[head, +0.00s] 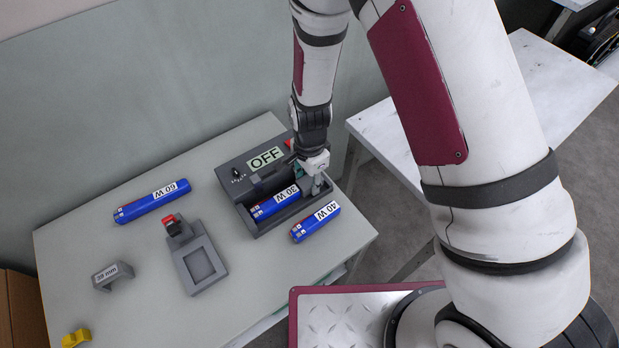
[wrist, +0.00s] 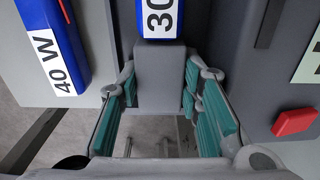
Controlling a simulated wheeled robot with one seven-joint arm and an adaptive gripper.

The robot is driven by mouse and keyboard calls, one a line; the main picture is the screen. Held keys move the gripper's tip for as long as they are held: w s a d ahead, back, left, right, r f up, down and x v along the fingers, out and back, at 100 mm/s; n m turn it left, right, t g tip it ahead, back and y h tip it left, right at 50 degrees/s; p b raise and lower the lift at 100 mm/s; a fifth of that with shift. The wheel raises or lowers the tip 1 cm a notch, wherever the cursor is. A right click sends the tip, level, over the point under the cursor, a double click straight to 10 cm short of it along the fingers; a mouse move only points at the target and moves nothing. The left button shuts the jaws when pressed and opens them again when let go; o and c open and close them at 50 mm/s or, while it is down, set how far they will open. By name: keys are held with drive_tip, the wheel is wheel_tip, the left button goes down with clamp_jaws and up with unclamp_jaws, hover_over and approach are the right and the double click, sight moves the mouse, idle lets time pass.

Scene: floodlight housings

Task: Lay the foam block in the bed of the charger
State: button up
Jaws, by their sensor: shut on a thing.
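The charger (head: 229,168) is a dark grey box on the table, with an "OFF" display and an open bed at its front. A blue "30 W" battery (head: 275,203) lies in the bed; its end also shows in the wrist view (wrist: 160,18). My gripper (wrist: 160,95) is over the right end of the bed. Its teal pads are shut on a plain grey block (wrist: 160,70), seemingly the foam block, in line with the battery's end. I cannot tell whether the block touches the bed floor. In the head view my gripper (head: 314,172) hides the block.
A blue "40 W" battery (head: 316,222) lies just in front of the charger. A "60 W" battery (head: 152,201), a grey stand with a red part (head: 199,262), a grey "38 mm" piece (head: 113,274) and a yellow piece (head: 76,337) lie leftward. The table's front middle is clear.

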drive_tip(key=o, duration=0.9)
drive_tip(key=shift+w+r, duration=0.1)
drive_tip(key=shift+a+r, duration=0.1)
drive_tip(key=shift+r, duration=0.15)
wheel_tip(320, 180, up, 11)
drive_tip(key=shift+s+d+r, duration=0.15)
drive_tip(key=shift+s+d, duration=0.05)
